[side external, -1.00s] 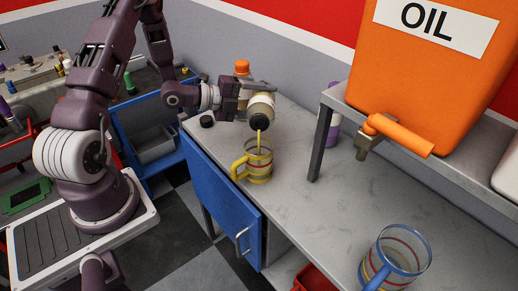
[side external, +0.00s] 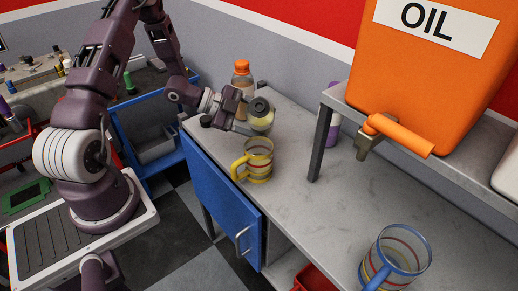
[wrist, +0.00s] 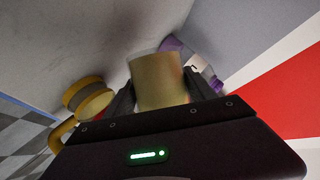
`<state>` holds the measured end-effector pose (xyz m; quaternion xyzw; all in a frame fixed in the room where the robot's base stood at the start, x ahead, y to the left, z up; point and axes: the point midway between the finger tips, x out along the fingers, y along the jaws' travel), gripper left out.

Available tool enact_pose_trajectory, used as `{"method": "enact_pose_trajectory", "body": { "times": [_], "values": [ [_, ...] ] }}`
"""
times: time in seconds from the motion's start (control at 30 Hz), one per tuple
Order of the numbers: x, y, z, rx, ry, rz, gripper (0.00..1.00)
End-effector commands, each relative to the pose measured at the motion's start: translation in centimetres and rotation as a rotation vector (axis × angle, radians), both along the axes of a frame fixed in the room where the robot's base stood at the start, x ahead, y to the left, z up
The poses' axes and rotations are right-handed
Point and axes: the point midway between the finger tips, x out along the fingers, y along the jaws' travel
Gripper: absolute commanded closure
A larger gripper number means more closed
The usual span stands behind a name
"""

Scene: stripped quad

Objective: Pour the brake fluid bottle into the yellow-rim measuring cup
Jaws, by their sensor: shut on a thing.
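My gripper (side external: 236,107) is shut on the brake fluid bottle (side external: 262,122), a pale, rounded bottle with a dark mouth. The bottle is tilted, its mouth toward the upper side, just above and behind the yellow-rim measuring cup (side external: 258,163). No stream shows between them. The cup stands upright on the bench with its yellow handle to the left and some yellowish content low inside. In the wrist view the bottle (wrist: 158,82) sits between my fingers (wrist: 160,95), and the cup (wrist: 88,100) is at the left, apart from the bottle.
An orange-capped bottle (side external: 242,78) stands behind my gripper. A purple bottle (side external: 333,130) stands by the shelf post. A blue-rim measuring cup (side external: 397,258) is at the front right, with clear bench between.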

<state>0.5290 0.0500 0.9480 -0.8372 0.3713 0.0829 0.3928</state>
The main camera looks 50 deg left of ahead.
Motion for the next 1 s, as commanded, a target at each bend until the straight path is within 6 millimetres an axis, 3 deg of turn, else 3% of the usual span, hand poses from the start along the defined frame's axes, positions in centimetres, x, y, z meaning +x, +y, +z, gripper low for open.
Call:
{"method": "enact_pose_trajectory", "body": {
  "times": [0.13,0.23,0.57,0.8,1.0],
  "values": [
    [0.1,-0.2,0.3,-0.118,0.102,-0.004,1.00],
    [-0.1,-0.3,-0.8,-0.221,0.198,-0.005,1.00],
    [-0.4,-0.7,4.6,-0.354,0.320,-0.004,1.00],
    [-0.8,-1.1,4.2,-0.478,0.434,-0.003,1.00],
    [-0.8,-1.1,6.9,-0.486,0.441,-0.003,1.00]
  ]
}}
